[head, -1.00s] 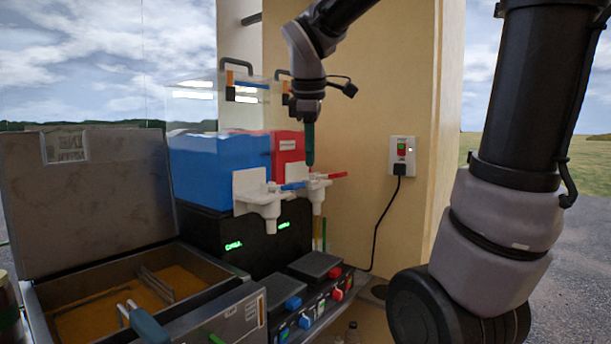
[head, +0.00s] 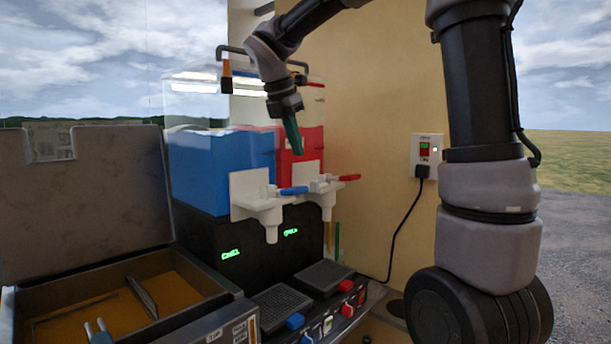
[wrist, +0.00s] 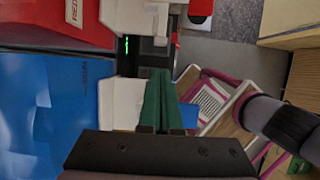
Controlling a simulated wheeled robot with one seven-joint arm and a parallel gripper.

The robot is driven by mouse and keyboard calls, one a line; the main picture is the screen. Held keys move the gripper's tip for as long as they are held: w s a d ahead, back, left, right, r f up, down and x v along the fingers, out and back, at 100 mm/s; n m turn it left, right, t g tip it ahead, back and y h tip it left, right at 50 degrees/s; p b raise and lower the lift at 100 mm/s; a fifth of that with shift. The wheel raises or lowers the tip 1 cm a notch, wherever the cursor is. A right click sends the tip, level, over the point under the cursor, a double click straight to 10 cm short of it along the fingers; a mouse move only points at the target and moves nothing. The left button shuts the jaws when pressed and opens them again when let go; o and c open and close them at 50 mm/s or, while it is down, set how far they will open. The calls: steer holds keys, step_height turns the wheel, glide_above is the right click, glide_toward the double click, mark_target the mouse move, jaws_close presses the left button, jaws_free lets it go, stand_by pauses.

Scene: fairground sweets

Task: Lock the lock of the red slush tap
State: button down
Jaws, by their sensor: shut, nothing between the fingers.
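The red slush tank (head: 297,150) stands behind its white tap (head: 326,196), whose red lever (head: 348,178) points right. The tap's lock is too small to make out. To its left are the blue tank (head: 210,170) and its white tap (head: 268,210) with a blue lever (head: 293,190). My gripper (head: 297,150) has green fingers, which are shut and empty, in front of the red tank and above the taps. In the wrist view the fingers (wrist: 160,100) point between the white tap parts, with the red tank (wrist: 60,22) at upper left.
A wall socket with a red switch (head: 425,148) and a black cable is at right. A fryer with an open lid (head: 85,190) fills the left.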

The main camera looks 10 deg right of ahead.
steer(key=x, duration=1)
steer(key=w+d, duration=0.2)
steer(key=d, duration=0.1)
steer(key=shift+r, duration=0.15)
steer(key=v, duration=1)
steer(key=shift+s+a+r, duration=0.15)
steer(key=shift+r, duration=0.1)
